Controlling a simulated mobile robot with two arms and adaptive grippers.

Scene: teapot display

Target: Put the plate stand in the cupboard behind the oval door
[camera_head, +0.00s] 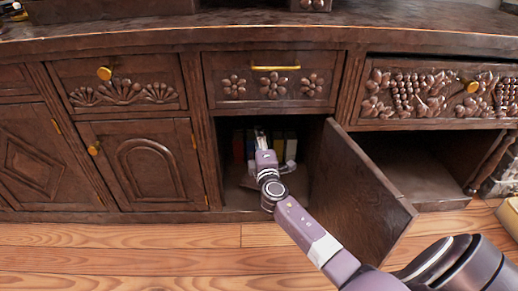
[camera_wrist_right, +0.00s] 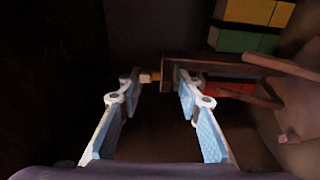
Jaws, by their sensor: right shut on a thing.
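My right gripper (camera_head: 261,137) reaches into the open cupboard (camera_head: 232,198) below the drawer with the flower carvings. In the right wrist view, its fingers (camera_wrist_right: 155,84) are shut on the plate stand (camera_wrist_right: 205,67), a brown wooden piece with thin prongs toward the right. The stand is inside the dark cupboard; whether it touches the floor I cannot tell. The cupboard door (camera_head: 362,195) stands swung open to the right; no oval shows on its visible face. My left gripper is not in view.
Coloured upright blocks, perhaps books, stand at the cupboard's back; yellow ones (camera_wrist_right: 258,12) and green ones (camera_wrist_right: 240,41) show. The open door lies close to the right of my arm. An open compartment (camera_head: 410,165) is right of it. A closed arched door (camera_head: 148,168) is left.

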